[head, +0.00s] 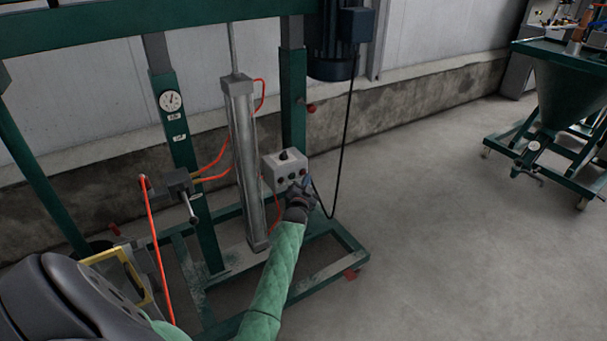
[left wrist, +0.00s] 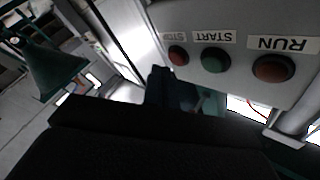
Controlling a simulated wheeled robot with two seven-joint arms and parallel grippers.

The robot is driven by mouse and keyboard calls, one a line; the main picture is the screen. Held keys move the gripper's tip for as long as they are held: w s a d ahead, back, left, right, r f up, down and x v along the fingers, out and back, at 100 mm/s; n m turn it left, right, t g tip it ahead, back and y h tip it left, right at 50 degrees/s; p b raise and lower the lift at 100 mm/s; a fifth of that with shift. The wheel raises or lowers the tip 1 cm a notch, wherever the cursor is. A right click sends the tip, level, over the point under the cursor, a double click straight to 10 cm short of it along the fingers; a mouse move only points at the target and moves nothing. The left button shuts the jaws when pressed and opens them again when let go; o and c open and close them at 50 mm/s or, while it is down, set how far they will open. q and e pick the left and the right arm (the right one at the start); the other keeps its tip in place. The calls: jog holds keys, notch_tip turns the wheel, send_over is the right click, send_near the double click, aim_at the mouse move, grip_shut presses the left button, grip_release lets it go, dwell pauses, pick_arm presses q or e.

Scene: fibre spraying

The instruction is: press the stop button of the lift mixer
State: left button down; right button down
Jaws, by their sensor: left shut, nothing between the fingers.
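The lift mixer is a green frame (head: 293,100) with a grey control box (head: 272,172) on it. In the left wrist view the box face carries a red STOP button (left wrist: 178,55), a green START button (left wrist: 215,60) and a red RUN button (left wrist: 273,68), with labels upside down. My left gripper (head: 306,184) is shut and empty at the lower right of the box, covering part of its face. In the left wrist view its dark fingertips (left wrist: 160,82) show just below the STOP button; I cannot tell whether they touch it. My right gripper is not in view.
A metal cylinder (head: 243,150) and orange hoses (head: 211,178) are left of the box. A black cable (head: 343,150) hangs to its right. The mixer's green base (head: 340,240) is below. A green hopper (head: 572,90) stands far right, with clear floor between.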

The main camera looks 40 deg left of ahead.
pick_arm(q)
jog(key=shift+d, duration=0.15)
jog(key=d, duration=0.1)
jog(key=s+d+p, duration=0.1)
jog(key=d, duration=0.1)
jog(key=s+d+p, duration=0.1)
jog(key=shift+d, duration=0.2)
dwell(1.0)
